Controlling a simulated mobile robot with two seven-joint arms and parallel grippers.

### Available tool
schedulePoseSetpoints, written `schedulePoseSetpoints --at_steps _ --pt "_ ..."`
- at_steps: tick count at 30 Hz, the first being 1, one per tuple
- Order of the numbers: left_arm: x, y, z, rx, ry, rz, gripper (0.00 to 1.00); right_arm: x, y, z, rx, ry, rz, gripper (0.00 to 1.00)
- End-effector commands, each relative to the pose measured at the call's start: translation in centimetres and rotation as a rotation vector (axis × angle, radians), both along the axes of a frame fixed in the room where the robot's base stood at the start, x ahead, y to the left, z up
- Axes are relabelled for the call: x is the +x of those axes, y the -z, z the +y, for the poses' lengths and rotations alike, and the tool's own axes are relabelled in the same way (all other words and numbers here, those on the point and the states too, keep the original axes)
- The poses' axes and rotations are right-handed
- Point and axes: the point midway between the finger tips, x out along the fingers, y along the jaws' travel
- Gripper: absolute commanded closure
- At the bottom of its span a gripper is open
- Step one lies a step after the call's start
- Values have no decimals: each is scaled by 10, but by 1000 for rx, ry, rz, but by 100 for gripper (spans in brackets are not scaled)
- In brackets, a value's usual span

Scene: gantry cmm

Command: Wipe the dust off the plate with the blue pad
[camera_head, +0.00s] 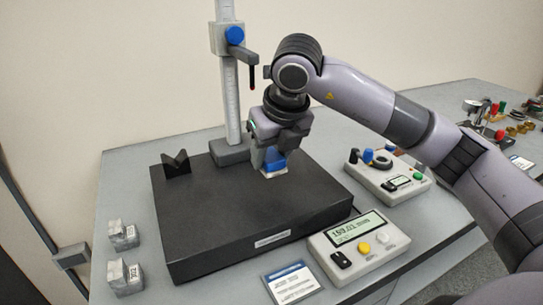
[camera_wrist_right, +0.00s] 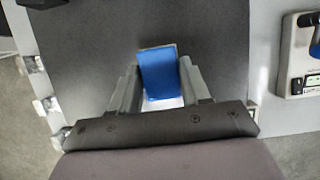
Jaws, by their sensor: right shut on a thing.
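The plate is a thick dark granite-like slab (camera_head: 225,219) on the grey table; its dark top (camera_wrist_right: 215,35) also fills much of the right wrist view. My right gripper (camera_head: 271,160) is over the far right part of the plate, pointing down. It is shut on the blue pad (camera_head: 272,161), which shows between its two fingers in the right wrist view (camera_wrist_right: 158,72). A pale underside shows below the blue part. The pad is at or just above the plate; I cannot tell if it touches. I cannot make out dust on the plate. My left gripper is not in view.
A height gauge column (camera_head: 232,100) with a probe arm stands behind my right gripper. A black V-block (camera_head: 176,163) sits on the plate's far left. A display box (camera_head: 358,246), a control box (camera_head: 390,180), metal blocks (camera_head: 124,276) and a card (camera_head: 292,284) surround the plate.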

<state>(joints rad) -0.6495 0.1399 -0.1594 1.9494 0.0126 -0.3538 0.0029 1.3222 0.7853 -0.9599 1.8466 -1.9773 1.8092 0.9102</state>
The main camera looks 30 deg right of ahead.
Motion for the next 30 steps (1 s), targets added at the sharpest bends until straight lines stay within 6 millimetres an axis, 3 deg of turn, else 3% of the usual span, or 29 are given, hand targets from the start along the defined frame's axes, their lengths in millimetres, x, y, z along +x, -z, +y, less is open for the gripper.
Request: schedulePoseSetpoints --at_steps 3,14,24,30 --pt "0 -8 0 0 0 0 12 0 -12 0 1 0 -1 88" --pt "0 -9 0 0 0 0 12 0 -13 0 1 0 0 88" --pt "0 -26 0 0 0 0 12 0 -41 0 1 0 0 88" --pt "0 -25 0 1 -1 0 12 0 -41 0 1 0 0 88"
